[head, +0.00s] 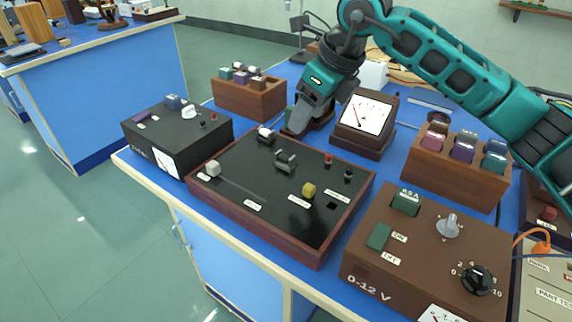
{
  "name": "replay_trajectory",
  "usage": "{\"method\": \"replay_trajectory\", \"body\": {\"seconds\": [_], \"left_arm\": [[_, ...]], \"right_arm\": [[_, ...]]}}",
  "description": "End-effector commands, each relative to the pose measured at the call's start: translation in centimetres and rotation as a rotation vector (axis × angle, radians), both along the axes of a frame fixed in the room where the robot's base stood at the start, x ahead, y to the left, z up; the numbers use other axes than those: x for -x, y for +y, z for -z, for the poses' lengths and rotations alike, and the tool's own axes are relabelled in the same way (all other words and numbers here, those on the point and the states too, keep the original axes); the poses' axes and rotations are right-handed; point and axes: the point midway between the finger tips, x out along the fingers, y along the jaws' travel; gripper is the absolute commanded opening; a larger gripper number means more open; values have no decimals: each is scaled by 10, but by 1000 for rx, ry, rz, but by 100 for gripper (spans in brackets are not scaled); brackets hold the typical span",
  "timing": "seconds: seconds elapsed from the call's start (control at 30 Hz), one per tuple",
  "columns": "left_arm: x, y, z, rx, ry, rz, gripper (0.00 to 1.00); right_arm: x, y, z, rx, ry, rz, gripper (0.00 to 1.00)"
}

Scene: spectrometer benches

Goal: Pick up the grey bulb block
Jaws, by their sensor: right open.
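A black-topped panel in a wooden frame (318,250) lies on the blue bench. I cannot tell for sure which of these is the bulb block. My right gripper (300,125) is open, points down over the panel's back edge, and is apart from the grey block. My left gripper is not in view.
A dark box with a meter (180,133) stands left of the panel, and a brown 0-12 V supply (365,245) stands right.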

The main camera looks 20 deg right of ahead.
Motion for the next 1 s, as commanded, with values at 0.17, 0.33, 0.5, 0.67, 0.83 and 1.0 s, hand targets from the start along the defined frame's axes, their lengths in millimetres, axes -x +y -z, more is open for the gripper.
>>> {"method": "replay_trajectory", "body": {"seconds": [0.17, 0.33, 0.5, 0.67, 0.83, 1.0], "left_arm": [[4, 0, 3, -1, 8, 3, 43], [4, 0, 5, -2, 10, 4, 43], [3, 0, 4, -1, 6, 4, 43], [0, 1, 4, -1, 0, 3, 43], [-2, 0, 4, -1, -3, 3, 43], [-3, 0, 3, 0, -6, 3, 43]], "right_arm": [[-9, 9, 34, -1, 6, -3, 57], [-16, 14, 53, -2, 3, -2, 57], [-19, 17, 61, -3, 2, -2, 57], [-22, 23, 79, -2, 4, -3, 57], [-29, 29, 103, -2, 4, -2, 57], [-31, 31, 106, -2, 0, -3, 57]]}}
